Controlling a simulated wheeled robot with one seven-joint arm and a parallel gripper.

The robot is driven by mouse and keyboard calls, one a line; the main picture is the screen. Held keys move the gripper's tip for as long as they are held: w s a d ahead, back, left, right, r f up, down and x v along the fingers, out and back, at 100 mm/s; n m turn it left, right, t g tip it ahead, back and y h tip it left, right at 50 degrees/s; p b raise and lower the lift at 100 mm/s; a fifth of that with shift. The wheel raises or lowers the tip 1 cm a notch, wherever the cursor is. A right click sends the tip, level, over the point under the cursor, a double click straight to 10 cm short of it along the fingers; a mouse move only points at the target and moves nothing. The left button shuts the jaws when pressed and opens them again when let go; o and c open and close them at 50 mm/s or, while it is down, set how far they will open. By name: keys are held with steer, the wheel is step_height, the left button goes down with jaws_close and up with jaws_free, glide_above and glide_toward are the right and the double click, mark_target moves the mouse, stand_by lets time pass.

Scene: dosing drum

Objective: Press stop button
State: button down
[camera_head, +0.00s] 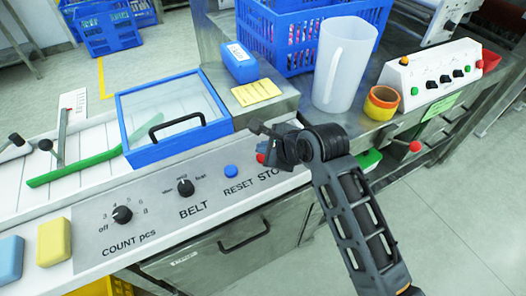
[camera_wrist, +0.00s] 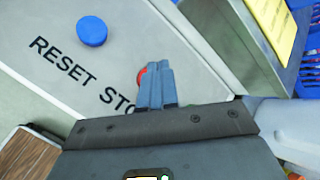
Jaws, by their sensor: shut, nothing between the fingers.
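The red stop button (camera_wrist: 141,76) is on the grey panel by the letters "STO" and is mostly covered by my gripper. Only its left edge shows in the wrist view. In the head view, part of the red stop button (camera_head: 261,158) shows beside my gripper. My gripper (camera_wrist: 162,66) is shut, with its blue-grey fingers together and empty, over or right beside the button. I cannot tell whether the fingertips touch it. The blue reset button (camera_wrist: 91,31) stands to the left, above the word RESET. It also shows in the head view (camera_head: 231,171).
Black count (camera_head: 122,214) and belt (camera_head: 185,187) knobs are on the same panel. A clear-lidded blue frame (camera_head: 170,112) lies behind it. A white jug (camera_head: 344,62) and orange-yellow tape rolls (camera_head: 381,103) stand right. A white control box (camera_head: 432,75) is farther right.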

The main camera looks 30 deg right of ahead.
steer(key=shift+r, duration=0.15)
step_height(320, 180, up, 3)
steer(key=shift+f+p, duration=0.15)
steer(key=shift+p, duration=0.9)
steer(key=shift+r, duration=1.15)
